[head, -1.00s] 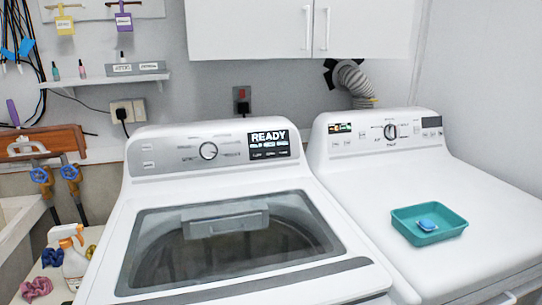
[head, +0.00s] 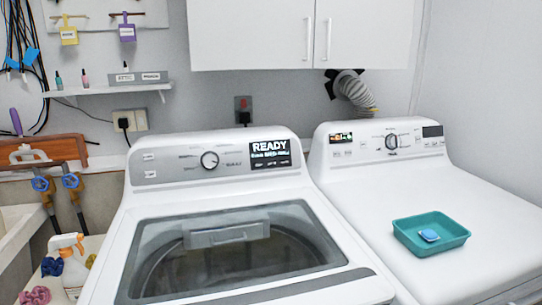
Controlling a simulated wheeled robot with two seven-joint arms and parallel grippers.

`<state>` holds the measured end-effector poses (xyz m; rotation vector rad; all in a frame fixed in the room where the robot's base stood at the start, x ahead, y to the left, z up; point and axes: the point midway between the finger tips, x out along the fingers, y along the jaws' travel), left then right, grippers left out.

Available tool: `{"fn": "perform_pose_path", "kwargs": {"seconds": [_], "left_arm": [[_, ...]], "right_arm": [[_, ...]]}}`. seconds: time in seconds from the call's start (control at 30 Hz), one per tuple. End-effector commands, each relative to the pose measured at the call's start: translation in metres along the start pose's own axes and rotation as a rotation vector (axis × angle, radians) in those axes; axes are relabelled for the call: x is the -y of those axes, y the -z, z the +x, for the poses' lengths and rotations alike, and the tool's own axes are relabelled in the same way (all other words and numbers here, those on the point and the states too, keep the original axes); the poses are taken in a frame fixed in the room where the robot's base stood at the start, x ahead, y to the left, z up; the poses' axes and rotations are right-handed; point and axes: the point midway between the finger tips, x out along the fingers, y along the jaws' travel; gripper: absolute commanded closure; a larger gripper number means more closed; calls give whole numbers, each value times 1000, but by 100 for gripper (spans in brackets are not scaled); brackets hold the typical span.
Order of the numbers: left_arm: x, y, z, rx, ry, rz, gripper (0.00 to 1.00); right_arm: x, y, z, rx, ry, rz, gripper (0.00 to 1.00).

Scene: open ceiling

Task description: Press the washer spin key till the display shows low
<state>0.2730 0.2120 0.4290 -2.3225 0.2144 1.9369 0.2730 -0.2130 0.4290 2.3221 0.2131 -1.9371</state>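The washer (head: 240,230) is the white top-loader in the middle, with its glass lid closed. Its control panel (head: 165,166) has a round dial (head: 209,160) and small keys whose labels are too small to read. The display (head: 270,154) at the panel's right end shows "READY" in large white letters, with a smaller line below it that I cannot read surely. Neither of my grippers is in the head view.
A white dryer (head: 440,190) stands right of the washer, with a teal tray (head: 431,245) holding a blue item on top. A spray bottle (head: 72,265) and scrunchies stand at the left. White cabinets (head: 300,32) hang above. Room before the panel is clear.

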Motion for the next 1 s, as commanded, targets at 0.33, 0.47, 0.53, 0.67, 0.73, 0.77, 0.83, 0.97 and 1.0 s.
{"fn": "perform_pose_path", "kwargs": {"seconds": [0.33,0.47,0.53,0.67,0.73,0.77,0.83,0.97,1.0], "left_arm": [[0,0,0,0,0,0,79],[0,0,0,0,0,0,100],[0,0,0,0,0,0,100],[0,0,0,0,0,0,100],[0,0,0,0,0,0,100],[0,0,0,0,0,0,100],[0,0,0,0,0,0,100],[0,0,0,0,0,0,100],[0,0,0,0,0,0,100]], "right_arm": [[0,0,0,0,0,0,50],[0,0,0,0,0,0,50],[0,0,0,0,0,0,50],[0,0,0,0,0,0,50],[0,0,0,0,0,-1,50],[0,0,0,0,0,0,50],[0,0,0,0,1,0,50],[0,-1,0,0,1,-1,50],[0,-1,0,0,1,-1,50]]}}
